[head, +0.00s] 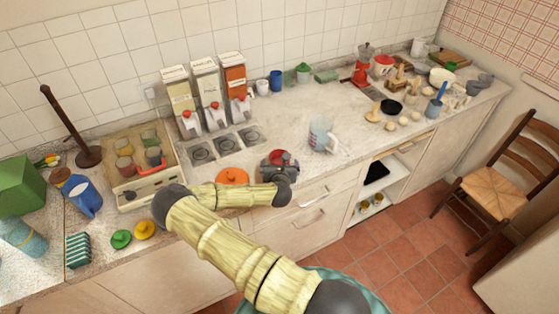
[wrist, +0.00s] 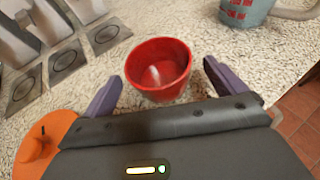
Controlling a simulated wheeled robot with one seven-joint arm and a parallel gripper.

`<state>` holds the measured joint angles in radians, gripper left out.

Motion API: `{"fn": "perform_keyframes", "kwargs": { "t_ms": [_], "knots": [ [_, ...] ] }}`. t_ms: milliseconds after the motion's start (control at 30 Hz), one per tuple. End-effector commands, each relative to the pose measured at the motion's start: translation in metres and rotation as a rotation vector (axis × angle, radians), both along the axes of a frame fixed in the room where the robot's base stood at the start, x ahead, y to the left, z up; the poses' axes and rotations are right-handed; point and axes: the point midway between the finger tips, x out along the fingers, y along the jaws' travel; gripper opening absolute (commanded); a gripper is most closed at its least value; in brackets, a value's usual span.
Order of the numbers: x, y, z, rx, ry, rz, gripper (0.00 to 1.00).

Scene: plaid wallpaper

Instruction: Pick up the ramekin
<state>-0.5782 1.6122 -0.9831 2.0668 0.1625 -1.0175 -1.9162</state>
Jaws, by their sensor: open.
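The ramekin is a small red bowl, empty and upright on the speckled counter. In the wrist view the ramekin (wrist: 158,62) sits between the two purple fingers of my gripper (wrist: 162,74), with a visible gap on each side. My gripper is open and holds nothing. In the head view the ramekin (head: 281,156) shows as a small red patch at the far side of my gripper (head: 280,161), which partly hides it.
A measuring jug with red marks (head: 322,136) stands just right of the ramekin. An orange lid (head: 232,176) lies to the left. Three dispensers (head: 206,92) stand behind left. A wooden crate (head: 150,186) is further left. Clear counter lies behind the ramekin.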

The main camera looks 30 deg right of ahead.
Motion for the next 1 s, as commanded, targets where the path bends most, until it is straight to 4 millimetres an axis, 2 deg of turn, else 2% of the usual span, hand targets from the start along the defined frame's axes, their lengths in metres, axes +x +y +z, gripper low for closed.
{"fn": "perform_keyframes", "kwargs": {
  "t_ms": [100, 300, 833, 867, 1000],
  "knots": [
    [0.013, -0.006, -0.002, 0.001, 0.0, 0.0, 0.96],
    [0.026, -0.012, -0.01, 0.0, 0.0, 0.0, 0.96],
    [0.027, -0.012, -0.011, 0.0, 0.0, 0.0, 0.96],
    [0.027, -0.012, -0.011, 0.0, 0.0, 0.0, 0.94],
    [0.027, -0.012, -0.011, 0.0, 0.0, 0.0, 0.66]
  ]
}}
